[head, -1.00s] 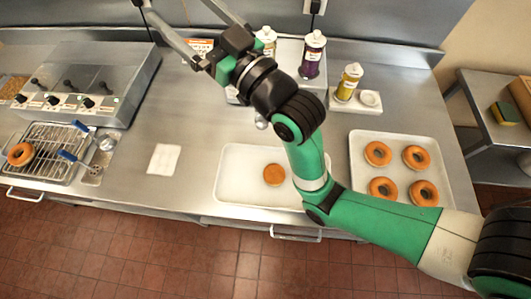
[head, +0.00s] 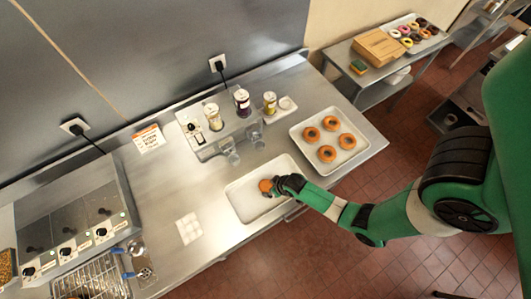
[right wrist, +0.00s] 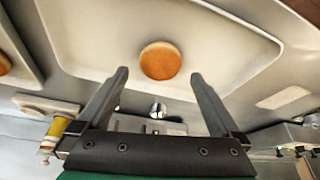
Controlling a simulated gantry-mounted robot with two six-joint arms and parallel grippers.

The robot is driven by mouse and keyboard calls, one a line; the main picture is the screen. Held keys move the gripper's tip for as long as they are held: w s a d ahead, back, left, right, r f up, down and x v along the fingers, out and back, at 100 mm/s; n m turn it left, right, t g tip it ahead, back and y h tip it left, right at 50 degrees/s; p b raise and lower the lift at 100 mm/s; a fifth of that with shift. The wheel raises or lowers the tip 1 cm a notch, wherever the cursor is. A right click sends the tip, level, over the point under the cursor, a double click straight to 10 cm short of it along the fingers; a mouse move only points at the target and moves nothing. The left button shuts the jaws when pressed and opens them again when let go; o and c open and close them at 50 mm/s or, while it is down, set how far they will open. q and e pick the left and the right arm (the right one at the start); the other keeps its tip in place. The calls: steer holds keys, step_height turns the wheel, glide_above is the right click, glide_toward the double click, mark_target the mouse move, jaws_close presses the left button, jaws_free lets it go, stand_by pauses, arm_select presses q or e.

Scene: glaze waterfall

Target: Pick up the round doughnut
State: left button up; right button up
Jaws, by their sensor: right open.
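The round doughnut (head: 265,185) is orange-brown with no hole and lies alone on the white middle tray (head: 240,205). My right gripper (head: 271,189) is over this tray, close to the doughnut, and partly hides it in the head view. In the right wrist view the gripper (right wrist: 158,74) is open, and the doughnut (right wrist: 160,61) shows whole, centred between the two fingertips and held by neither. The height left between fingers and doughnut is hard to tell. My left gripper is not in view.
A second white tray (head: 352,158) holds several ring doughnuts to the right. Bottles and a dispenser (head: 203,135) stand behind the middle tray. A white tiled square (head: 189,228) lies to its left, with a wire rack (head: 92,280) farther left.

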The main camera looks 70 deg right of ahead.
mark_target(268, 186)
steer(key=shift+w+d+f, duration=0.1)
steer(key=shift+w+f, duration=0.15)
steer(key=shift+f, duration=0.3)
steer(key=b+x, duration=0.2)
steer(key=x, duration=0.3)
steer(key=shift+w, duration=0.1)
steer(key=shift+r, duration=0.1)
steer(key=shift+c, duration=0.3)
